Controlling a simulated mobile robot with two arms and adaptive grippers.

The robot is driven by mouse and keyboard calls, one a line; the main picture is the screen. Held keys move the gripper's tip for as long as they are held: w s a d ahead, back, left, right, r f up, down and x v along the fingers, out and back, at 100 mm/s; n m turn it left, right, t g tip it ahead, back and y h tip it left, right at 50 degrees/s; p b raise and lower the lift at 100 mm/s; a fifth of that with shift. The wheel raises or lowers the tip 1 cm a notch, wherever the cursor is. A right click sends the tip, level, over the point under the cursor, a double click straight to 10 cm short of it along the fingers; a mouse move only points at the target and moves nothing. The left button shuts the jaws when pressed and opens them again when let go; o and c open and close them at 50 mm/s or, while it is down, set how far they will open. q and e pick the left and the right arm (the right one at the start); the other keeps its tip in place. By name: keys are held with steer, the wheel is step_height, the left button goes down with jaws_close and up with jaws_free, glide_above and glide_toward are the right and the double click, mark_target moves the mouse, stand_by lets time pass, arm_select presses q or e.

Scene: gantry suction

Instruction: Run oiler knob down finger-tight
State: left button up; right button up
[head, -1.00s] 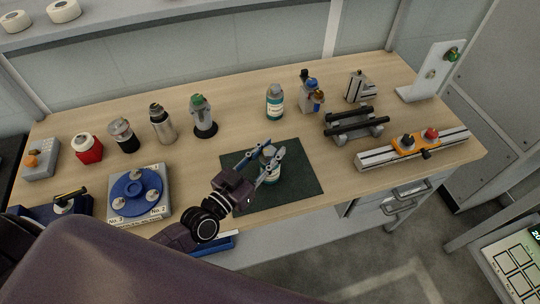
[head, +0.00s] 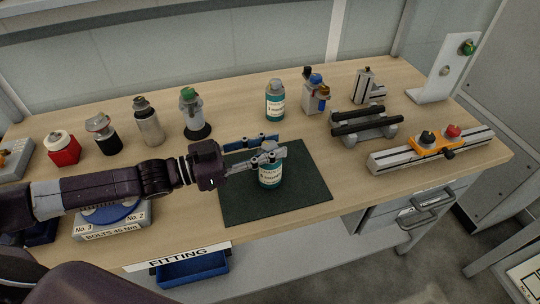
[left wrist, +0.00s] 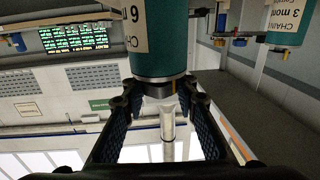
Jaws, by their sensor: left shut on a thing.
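The oiler (head: 270,176) is a small teal-labelled bottle standing upright on the dark mat (head: 310,190). My left gripper (head: 278,146) reaches in level from the left, with its fingers at the oiler's top. In the left wrist view the oiler (left wrist: 158,45) appears upside down, and its grey knob (left wrist: 160,89) sits between the fingers. My left gripper is shut on the knob. In the head view the fingers mostly hide the knob. My right gripper is not in view.
A similar teal-labelled bottle (head: 275,104) stands behind the mat. A grey unit with blue and yellow parts (head: 316,95), black bars on a stand (head: 366,124) and a rail with an orange clamp (head: 430,148) are to the right. Several containers stand back left. A blue tray (head: 192,268) is below the front edge.

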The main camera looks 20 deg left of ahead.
arm_select(q)
steer(key=shift+w+m+g+h+b, duration=0.1)
steer(key=shift+m+g+h+b, duration=0.25)
steer(key=shift+m+g+h, duration=0.6)
steer(key=shift+r+m+g+h+p, duration=0.1)
steer(key=shift+m+g+h+p, duration=0.2)
steer(key=shift+m+g, duration=0.6)
steer(key=shift+m+g+h+p, duration=0.1)
steer(key=shift+m+g+h, duration=0.25)
steer(key=shift+g, duration=0.9)
steer(key=m+g, duration=0.2)
steer(key=g, duration=0.1)
steer(key=shift+h+b, duration=0.3)
steer(key=shift+m+g, duration=0.5)
steer(key=shift+g, duration=0.3)
steer(key=shift+g+b, duration=0.3)
steer(key=o, duration=1.2)
